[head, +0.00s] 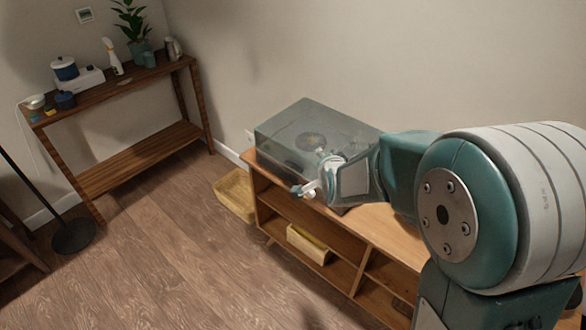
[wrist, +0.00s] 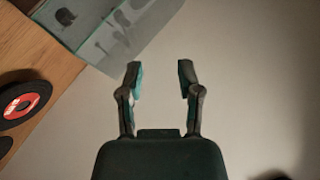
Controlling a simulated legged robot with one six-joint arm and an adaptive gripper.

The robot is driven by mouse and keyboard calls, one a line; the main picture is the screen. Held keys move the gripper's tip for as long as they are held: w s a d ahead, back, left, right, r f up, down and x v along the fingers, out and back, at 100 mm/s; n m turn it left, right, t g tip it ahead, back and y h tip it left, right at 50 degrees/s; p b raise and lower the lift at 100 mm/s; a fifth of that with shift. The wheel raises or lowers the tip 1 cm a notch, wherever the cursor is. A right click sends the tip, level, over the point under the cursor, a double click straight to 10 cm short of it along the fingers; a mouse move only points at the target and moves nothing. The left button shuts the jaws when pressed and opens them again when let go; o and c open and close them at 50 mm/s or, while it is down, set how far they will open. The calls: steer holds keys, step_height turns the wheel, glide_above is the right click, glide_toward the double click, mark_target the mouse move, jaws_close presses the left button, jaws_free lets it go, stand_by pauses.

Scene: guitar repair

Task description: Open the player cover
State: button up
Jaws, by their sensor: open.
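The player cover (head: 300,112) is a clear grey, box-like lid over the record player on the wooden shelf unit, and it looks closed. A round platter shows through it. My gripper (head: 308,188) is by the near right side of the player, and my arm hides part of that side. In the wrist view, my gripper (wrist: 159,80) is open with nothing between its fingers. A see-through panel with a teal edge, seemingly the cover (wrist: 118,38), is at the upper left, beyond the left fingertip. I cannot tell any contact.
A black disc with a red label (wrist: 24,103) lies on wood in the wrist view. The shelf unit (head: 345,232) holds a yellow box (head: 308,245); a basket (head: 235,193) stands beside it. A side table (head: 135,165) stands at the left. Floor between is clear.

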steer(key=w+a+f+m+t, duration=0.2)
steer(key=a+f+m+t, duration=0.15)
steer(key=f, duration=0.55)
steer(key=w+a+f+m+t, duration=0.15)
steer(key=a+f+m, duration=0.25)
steer(key=f, duration=0.5)
steer(key=w, duration=1)
steer(key=shift+w+a+r, duration=0.15)
steer(key=shift+w+a, duration=0.05)
steer(key=shift+a, duration=0.15)
steer(key=shift+n, duration=0.25)
jaws_close()
